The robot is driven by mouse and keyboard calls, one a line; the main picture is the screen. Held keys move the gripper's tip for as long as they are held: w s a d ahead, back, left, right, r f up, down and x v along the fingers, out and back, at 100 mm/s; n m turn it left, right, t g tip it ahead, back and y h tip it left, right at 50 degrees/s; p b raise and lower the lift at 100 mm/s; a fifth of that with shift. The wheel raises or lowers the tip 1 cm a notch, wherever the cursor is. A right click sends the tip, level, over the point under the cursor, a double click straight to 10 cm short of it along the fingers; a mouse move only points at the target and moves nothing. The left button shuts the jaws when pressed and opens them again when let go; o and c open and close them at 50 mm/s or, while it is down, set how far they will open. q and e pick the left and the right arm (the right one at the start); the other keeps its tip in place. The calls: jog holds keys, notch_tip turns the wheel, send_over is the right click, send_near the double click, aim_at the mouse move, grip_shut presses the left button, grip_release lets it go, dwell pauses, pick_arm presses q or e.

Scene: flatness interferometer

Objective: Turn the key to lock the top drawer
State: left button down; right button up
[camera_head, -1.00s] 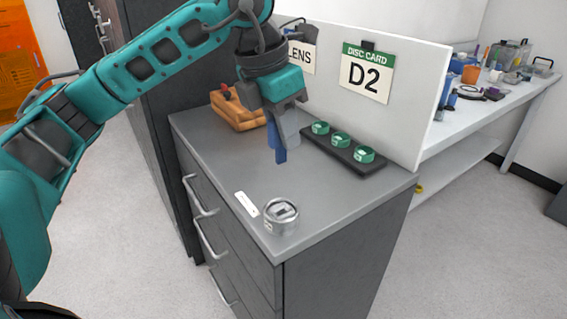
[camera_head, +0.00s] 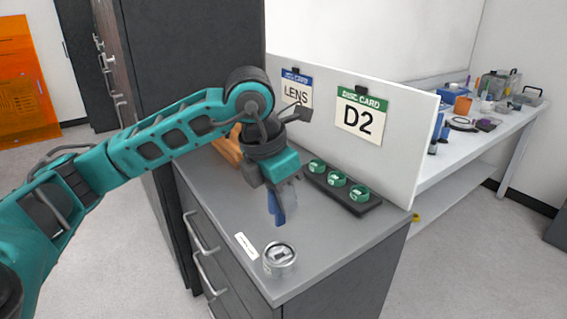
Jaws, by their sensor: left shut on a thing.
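My left gripper (camera_head: 281,203) hangs over the grey cabinet top (camera_head: 228,200), fingers pointing down. It is shut on a narrow blue piece (camera_head: 277,208); whether this is the key I cannot tell. A round silver piece with a dark slot (camera_head: 279,259) is on the cabinet top near its front corner, apart from and below the gripper. The top drawer (camera_head: 190,205) is in the cabinet's front, with a bar handle (camera_head: 200,232); it looks closed. I cannot make out a keyhole. My right gripper is out of view.
A black tray with several green discs (camera_head: 336,179) lies at the back right. An orange object (camera_head: 228,150) is partly behind my arm. A white label (camera_head: 246,245) lies near the front edge.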

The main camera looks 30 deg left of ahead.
aim_at(280, 225)
pick_arm(q)
jog(key=shift+s+f, duration=0.1)
jog(key=shift+f, duration=0.4)
jog(key=shift+f+b, duration=1.95)
jog(key=shift+f, duration=0.9)
jog(key=shift+f+b, duration=0.35)
jog(key=shift+b, duration=0.1)
jog(key=shift+f+b, duration=1.2)
jog(key=shift+f, duration=0.1)
